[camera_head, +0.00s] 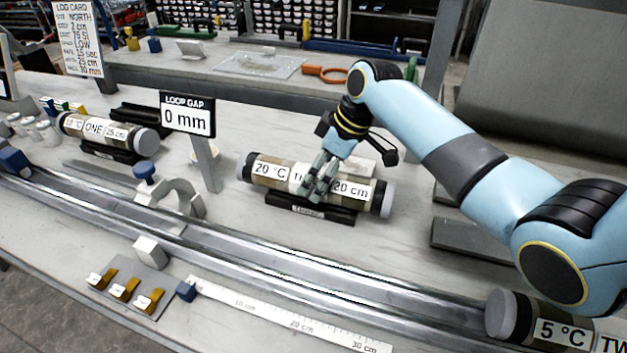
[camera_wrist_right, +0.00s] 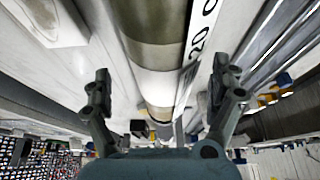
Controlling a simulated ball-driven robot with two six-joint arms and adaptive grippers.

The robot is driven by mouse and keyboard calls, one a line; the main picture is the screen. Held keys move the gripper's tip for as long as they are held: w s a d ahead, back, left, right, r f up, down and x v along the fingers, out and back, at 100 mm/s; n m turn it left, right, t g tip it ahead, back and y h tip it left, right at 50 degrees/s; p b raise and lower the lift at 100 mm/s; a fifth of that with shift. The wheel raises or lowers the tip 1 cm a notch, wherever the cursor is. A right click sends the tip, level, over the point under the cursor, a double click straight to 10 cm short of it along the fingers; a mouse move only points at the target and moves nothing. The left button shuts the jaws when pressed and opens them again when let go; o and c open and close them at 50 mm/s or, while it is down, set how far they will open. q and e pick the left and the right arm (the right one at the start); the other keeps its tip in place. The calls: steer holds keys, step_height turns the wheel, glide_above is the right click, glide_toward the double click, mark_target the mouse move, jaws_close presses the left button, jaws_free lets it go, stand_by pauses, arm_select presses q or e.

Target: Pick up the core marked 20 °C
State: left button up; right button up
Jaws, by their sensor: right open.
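The core marked 20 °C (camera_head: 268,171) lies on a dark cradle (camera_head: 310,209) in the middle of the bench in the head view. Its label also reads 20 cm, and it has grey end caps. My right gripper (camera_head: 318,188) is over the middle of this core and covers part of its label. In the right wrist view the core (camera_wrist_right: 155,55) runs between the two open fingers (camera_wrist_right: 165,95). I cannot tell whether the fingers touch it. My left gripper is not in view.
A core marked 5 °C (camera_head: 525,325) is at the lower right. A loop gap sign (camera_head: 188,115) reading 0 mm stands left of the middle core. Metal rails (camera_head: 270,261) and a ruler (camera_head: 290,320) lie in front.

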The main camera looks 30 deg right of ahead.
mark_target(313, 184)
steer(key=x, duration=0.3)
steer(key=shift+a+f, duration=0.2)
steer(key=shift+f, duration=0.1)
steer(key=shift+s, duration=0.1)
steer(key=c, duration=1.6)
steer(key=shift+r, duration=0.15)
steer(key=shift+c, duration=1)
steer(key=shift+r, duration=0.15)
